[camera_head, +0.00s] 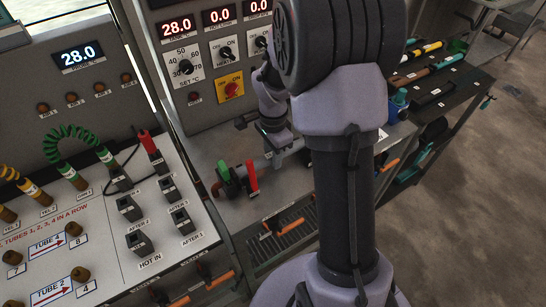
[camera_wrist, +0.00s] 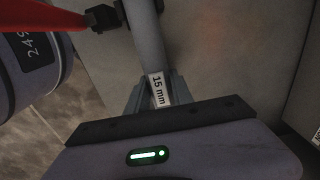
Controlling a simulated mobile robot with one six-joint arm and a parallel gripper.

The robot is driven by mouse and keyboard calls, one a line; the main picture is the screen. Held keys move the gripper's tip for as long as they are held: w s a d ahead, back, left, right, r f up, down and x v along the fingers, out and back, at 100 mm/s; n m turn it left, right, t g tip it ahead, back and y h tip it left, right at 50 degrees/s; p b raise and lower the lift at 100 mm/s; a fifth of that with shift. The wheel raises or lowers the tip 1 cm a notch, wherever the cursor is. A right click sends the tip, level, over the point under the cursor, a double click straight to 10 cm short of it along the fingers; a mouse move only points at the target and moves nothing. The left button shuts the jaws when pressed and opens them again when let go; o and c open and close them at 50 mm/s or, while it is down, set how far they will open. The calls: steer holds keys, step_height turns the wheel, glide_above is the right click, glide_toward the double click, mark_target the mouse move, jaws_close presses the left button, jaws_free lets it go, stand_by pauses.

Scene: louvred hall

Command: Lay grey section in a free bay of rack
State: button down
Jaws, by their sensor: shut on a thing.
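My gripper (camera_head: 274,140) is low over the grey bench beside the control panel, to the right of a valve with green and red handles (camera_head: 236,178). In the wrist view its jaws (camera_wrist: 155,95) are shut on the grey section (camera_wrist: 147,42), a slim tube with a white "15 mm" label between the fingers. The tube runs up out of that view, with a black fitting and red handle (camera_wrist: 45,14) beside its upper part. I cannot tell whether they are joined. A dark rack (camera_head: 440,88) with coloured pieces in it stands at the right, partly hidden by my arm.
The panel has a red-and-yellow switch (camera_head: 231,89) and 28.0 readouts. A sloped board with sockets (camera_head: 139,242) and coiled hoses fills the left. A slotted tray (camera_head: 285,235) with an orange-ended piece lies at the front.

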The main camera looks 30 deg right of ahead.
step_height(320, 180, up, 8)
steer(key=p, duration=0.6)
steer(key=shift+r, duration=0.25)
steer(key=shift+f, duration=0.15)
